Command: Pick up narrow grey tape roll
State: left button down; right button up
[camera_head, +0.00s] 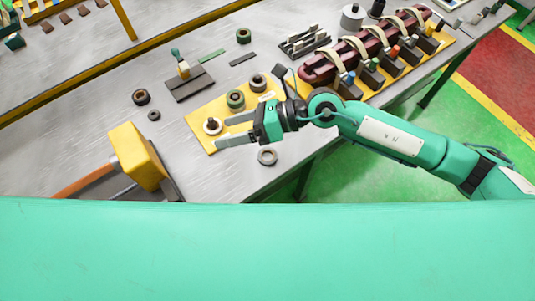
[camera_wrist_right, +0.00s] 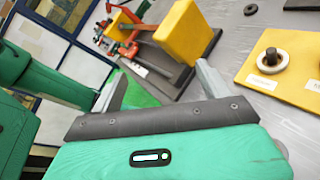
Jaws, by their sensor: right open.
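Several rolls lie around the yellow board (camera_head: 205,108) in the head view. A pale grey roll sits around a dark peg (camera_head: 212,126) at the board's left end, and this light ring (camera_wrist_right: 272,61) also shows at the right of the right wrist view. A grey-brown roll (camera_head: 267,156) lies flat near the table's front edge, and a small dark grey roll (camera_head: 154,115) lies left of the board. I cannot tell for certain which is the narrow grey tape roll. My right gripper (camera_head: 222,132) is open and empty, pointing left above the board's near edge. My left gripper is out of view.
A yellow block tool (camera_head: 138,155) with an orange bar stands left of my right gripper. Thicker rolls (camera_head: 236,100) stand on the board. A dark red bundle with pale straps (camera_head: 345,52) lies at the back right.

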jog(key=w+d+f+n+t+h+p, duration=0.1)
jog(key=w+d+f+n+h, duration=0.15)
jog(key=d+f+h, duration=0.35)
jog(key=w+d+f+n+t+h, duration=0.1)
jog(key=w+d+f+n+h, duration=0.2)
jog(key=d, duration=0.5)
jog(key=h+p, duration=0.1)
jog(key=p, duration=0.2)
send_near(267, 157)
jog(key=shift+s+a+f+m, duration=0.1)
jog(key=shift+a+f+m, duration=0.1)
jog(key=shift+f+m, duration=0.2)
jog(key=p+x, duration=0.2)
jog(key=x, duration=0.2)
jog(key=shift+a+f+p, duration=0.1)
jog(key=shift+p, duration=0.2)
jog(key=shift+a+f, duration=0.15)
jog(key=shift+f, duration=0.45)
jog(key=shift+c, duration=0.2)
jog(key=c, duration=1)
